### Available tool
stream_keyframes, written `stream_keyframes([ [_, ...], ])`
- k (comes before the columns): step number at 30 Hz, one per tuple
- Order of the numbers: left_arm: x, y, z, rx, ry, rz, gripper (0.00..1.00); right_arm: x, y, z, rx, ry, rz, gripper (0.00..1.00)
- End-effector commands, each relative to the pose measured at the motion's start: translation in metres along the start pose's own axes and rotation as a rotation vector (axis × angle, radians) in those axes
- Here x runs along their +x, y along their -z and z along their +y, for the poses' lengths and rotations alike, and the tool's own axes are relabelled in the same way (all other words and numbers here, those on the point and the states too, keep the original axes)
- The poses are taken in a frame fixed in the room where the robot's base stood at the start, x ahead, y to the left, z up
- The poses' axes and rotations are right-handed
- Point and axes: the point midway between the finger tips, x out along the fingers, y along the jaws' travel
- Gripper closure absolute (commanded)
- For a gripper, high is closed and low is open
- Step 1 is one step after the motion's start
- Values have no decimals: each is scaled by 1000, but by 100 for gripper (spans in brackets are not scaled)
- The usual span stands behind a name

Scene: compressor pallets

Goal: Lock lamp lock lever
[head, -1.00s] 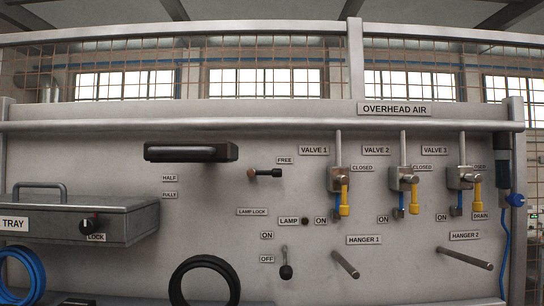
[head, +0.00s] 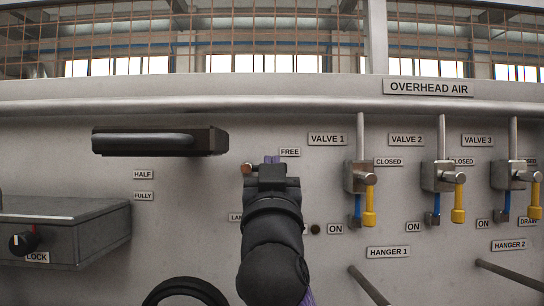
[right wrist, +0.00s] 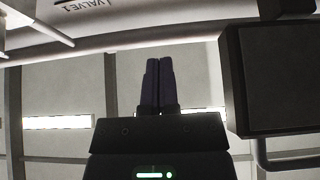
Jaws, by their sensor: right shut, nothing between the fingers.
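The lamp lock lever shows in the head view only as its brownish pivot end (head: 247,168), just left of my right gripper. The rest of the lever is hidden behind the gripper. The FREE label (head: 290,152) is just up and right of it, and the LAMP LOCK label (head: 235,217) is below, mostly covered by my arm. My right gripper (head: 272,160) is shut and empty, its purple fingertips pointing up in front of the panel at the lever. In the right wrist view the fingers (right wrist: 158,85) lie together. Whether they touch the lever cannot be told. My left gripper is out of view.
A black handle box (head: 160,141) juts out at upper left; a dark box also shows in the right wrist view (right wrist: 285,75). Valves with yellow handles (head: 369,200) stand to the right. Hanger pegs (head: 368,285) stick out at lower right.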

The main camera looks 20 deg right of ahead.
Motion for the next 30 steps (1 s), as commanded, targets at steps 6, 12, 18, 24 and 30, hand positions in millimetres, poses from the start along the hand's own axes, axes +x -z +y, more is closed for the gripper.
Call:
stream_keyframes([
  [6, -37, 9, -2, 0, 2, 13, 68, 52, 7, 1, -5, -3, -2, 100],
  [12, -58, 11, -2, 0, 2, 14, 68, 82, -5, 1, -4, 0, -5, 100],
  [18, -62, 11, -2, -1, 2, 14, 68, 70, -32, 1, -3, -1, -3, 100],
  [24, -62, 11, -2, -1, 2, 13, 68, 68, -38, 1, -1, -1, -1, 100],
  [30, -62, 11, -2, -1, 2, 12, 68, 68, -38, 1, 0, -1, -1, 100],
])
